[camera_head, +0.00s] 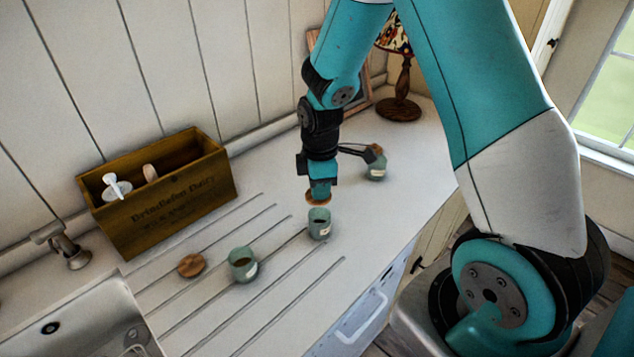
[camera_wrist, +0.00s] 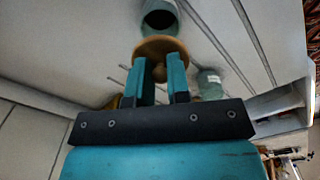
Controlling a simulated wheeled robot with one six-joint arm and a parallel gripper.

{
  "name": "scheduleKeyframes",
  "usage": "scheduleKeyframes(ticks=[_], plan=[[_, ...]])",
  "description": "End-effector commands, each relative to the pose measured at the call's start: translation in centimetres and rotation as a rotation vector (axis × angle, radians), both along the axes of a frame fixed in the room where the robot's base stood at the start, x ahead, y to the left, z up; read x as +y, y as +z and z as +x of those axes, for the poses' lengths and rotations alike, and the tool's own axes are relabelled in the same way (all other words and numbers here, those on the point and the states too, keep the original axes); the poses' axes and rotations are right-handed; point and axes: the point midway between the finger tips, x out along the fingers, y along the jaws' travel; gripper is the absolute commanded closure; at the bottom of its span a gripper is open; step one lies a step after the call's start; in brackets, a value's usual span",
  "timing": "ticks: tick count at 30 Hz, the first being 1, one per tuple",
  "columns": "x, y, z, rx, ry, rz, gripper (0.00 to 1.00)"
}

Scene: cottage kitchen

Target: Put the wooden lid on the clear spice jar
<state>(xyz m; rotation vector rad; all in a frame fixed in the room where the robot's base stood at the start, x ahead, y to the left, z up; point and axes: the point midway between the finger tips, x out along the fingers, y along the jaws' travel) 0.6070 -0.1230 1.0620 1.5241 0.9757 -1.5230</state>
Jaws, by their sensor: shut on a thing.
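My gripper (camera_head: 319,189) points down and is shut on the knob of a round wooden lid (camera_head: 318,198). In the wrist view, my gripper's fingers (camera_wrist: 160,72) pinch this lid (camera_wrist: 158,46) from above. An open grey-green jar (camera_head: 319,225) stands upright just below the lid, with a small gap between them in the head view. An open mouth of a jar (camera_wrist: 159,17) shows beyond the lid in the wrist view. Another open grey-green jar (camera_head: 243,265) stands to the left. All the jars look greenish, so I cannot tell which is the clear one.
A second wooden lid (camera_head: 191,265) lies on the counter beside the left jar. A third jar (camera_head: 376,171) stands behind on the right, topped with something brown. A wooden box (camera_head: 170,213) stands against the wall, a lamp (camera_head: 398,105) at the back. The sink (camera_head: 85,315) is front left.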

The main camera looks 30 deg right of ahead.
Motion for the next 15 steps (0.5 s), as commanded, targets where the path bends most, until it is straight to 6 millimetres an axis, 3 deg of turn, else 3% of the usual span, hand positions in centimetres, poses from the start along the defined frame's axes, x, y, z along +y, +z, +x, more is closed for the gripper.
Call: scheduleKeyframes(ticks=[9, 15], plan=[[0.0, -3.8, 0.0, 0.001, 0.000, 0.000, 1.00], [0.0, -4.8, 0.0, 0.000, 0.000, 0.000, 1.00]])
